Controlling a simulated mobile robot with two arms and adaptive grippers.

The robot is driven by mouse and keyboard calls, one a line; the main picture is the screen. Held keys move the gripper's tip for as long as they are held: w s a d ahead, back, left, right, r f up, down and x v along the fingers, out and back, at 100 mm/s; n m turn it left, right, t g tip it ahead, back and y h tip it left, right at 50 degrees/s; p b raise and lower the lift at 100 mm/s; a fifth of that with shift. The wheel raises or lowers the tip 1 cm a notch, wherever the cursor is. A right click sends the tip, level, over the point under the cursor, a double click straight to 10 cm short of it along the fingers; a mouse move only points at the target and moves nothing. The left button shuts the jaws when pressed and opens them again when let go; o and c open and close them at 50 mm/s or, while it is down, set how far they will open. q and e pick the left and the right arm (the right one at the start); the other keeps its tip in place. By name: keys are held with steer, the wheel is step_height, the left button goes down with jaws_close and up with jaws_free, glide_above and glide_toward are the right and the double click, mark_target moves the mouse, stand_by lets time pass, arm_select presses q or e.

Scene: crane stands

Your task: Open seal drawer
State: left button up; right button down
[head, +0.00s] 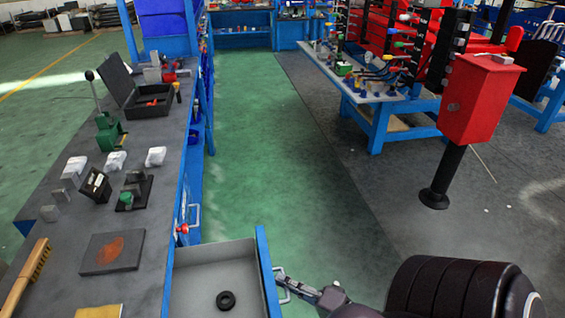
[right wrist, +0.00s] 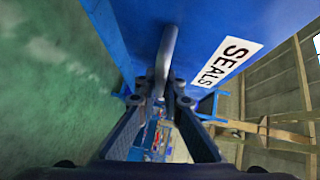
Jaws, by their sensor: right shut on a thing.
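The seal drawer (head: 265,270) stands pulled out from the blue workbench at the bottom of the head view. A black ring (head: 226,300) lies on its grey floor. My right gripper (head: 287,286) is at the drawer's front, shut on its metal handle. In the right wrist view the fingers (right wrist: 160,93) close around the handle bar (right wrist: 166,55), beside the blue drawer front (right wrist: 215,20) with its white SEALS label (right wrist: 226,62). My left gripper is not in view.
The workbench top (head: 150,225) on the left holds a brush (head: 27,275), a plate with a rusty patch (head: 112,252), small blocks and an open black case (head: 140,92). A red box on a post (head: 481,100) stands at right. Green floor between is clear.

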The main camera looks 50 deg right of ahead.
steer(key=c, duration=2.3)
jaws_free()
steer(key=shift+c, duration=0.2)
steer(key=v, duration=1.2)
steer(key=shift+d, duration=0.1)
